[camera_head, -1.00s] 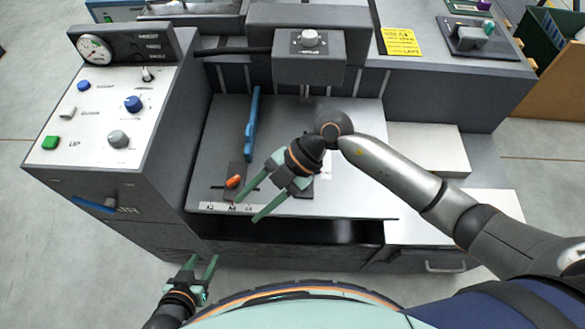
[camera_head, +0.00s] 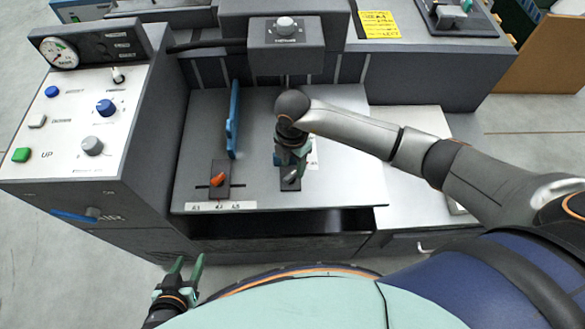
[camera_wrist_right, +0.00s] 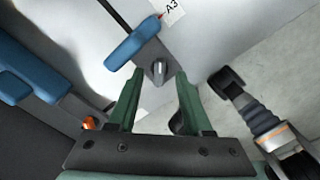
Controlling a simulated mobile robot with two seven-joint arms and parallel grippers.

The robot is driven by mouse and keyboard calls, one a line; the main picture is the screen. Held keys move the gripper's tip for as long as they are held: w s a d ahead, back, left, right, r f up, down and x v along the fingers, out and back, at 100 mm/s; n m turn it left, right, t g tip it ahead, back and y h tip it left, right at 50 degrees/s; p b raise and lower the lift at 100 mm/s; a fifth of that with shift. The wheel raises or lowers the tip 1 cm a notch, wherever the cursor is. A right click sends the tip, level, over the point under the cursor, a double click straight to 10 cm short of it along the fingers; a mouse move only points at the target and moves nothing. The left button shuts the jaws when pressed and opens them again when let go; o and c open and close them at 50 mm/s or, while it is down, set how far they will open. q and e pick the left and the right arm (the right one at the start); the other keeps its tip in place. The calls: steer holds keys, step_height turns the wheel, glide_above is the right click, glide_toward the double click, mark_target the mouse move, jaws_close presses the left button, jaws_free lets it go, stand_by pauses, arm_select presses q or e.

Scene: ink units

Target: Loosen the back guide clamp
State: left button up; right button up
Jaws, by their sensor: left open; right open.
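A dark clamp plate (camera_head: 290,187) with a grey lever knob (camera_wrist_right: 160,68) lies on the feed table; I take it for the back guide clamp. A short blue guide (camera_wrist_right: 133,42) with a red pointer sits beside it in the wrist view, near the A3 label. My right gripper (camera_head: 290,168) points down over this plate in the head view, hiding part of it. In the wrist view its open fingers (camera_wrist_right: 158,88) straddle the line to the knob, with nothing between them. My left gripper (camera_head: 189,263) is open and empty, low in front of the machine.
An orange clamp knob (camera_head: 217,179) sits on another dark plate at the left, behind the size label strip (camera_head: 221,206). A long blue guide (camera_head: 233,120) stands behind it. The control panel (camera_head: 85,115) rises at the left. A dark head unit (camera_head: 287,45) overhangs the back.

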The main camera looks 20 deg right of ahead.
mark_target(290, 177)
steer(key=shift+f, duration=1.4)
steer(key=shift+c, duration=0.2)
jaws_close()
